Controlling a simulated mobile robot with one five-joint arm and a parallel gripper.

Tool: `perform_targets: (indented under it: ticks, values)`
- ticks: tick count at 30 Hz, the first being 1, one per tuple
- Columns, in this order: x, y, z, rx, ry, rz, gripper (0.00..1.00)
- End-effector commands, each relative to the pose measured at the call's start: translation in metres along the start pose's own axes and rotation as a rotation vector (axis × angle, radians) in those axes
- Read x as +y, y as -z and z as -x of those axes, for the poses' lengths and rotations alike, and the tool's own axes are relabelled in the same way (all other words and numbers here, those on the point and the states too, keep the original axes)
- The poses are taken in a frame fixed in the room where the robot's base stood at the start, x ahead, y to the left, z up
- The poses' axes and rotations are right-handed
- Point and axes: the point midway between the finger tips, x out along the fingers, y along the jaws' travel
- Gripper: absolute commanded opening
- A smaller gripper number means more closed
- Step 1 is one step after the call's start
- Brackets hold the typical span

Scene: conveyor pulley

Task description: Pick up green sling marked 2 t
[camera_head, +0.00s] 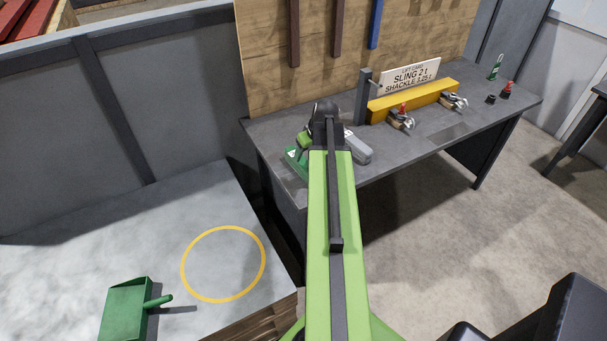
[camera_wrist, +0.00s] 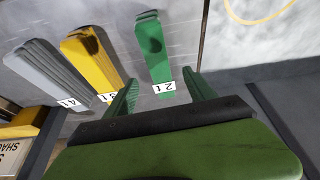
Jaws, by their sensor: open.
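The green sling (camera_wrist: 152,45) is a folded flat bundle with a white tag (camera_wrist: 163,87) that reads 2 t upside down. It lies on the grey bench, and its green end also shows in the head view (camera_head: 296,163), partly covered by my arm. My gripper (camera_wrist: 161,90) is open, with its two green ribbed fingers apart. The tagged end of the sling appears between the fingertips in the wrist view. Nothing is held. I cannot tell how high the fingers are above the sling.
A yellow sling (camera_wrist: 92,58) and a grey sling (camera_wrist: 48,66) lie beside the green one. The bench (camera_head: 440,140) also bears a yellow beam (camera_head: 415,101), shackles (camera_head: 401,119) and a load sign (camera_head: 409,77). A green dustpan (camera_head: 124,309) and a yellow ring (camera_head: 183,264) are at lower left.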

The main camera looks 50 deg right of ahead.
Motion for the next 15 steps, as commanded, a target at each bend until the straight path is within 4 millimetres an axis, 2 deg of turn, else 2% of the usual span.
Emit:
perform_targets:
  ticks: [1, 4, 6, 11, 15]
  values:
    - [0.001, -0.003, -0.024, 0.0, 0.0, 0.001, 0.64]
    - [0.001, -0.003, -0.043, 0.0, 0.0, 0.0, 0.64]
    - [0.001, -0.002, -0.048, 0.0, 0.0, -0.001, 0.64]
    - [0.0, 0.0, -0.047, -0.001, 0.0, -0.001, 0.64]
    - [0.001, 0.001, -0.063, -0.001, 0.0, 0.0, 0.64]
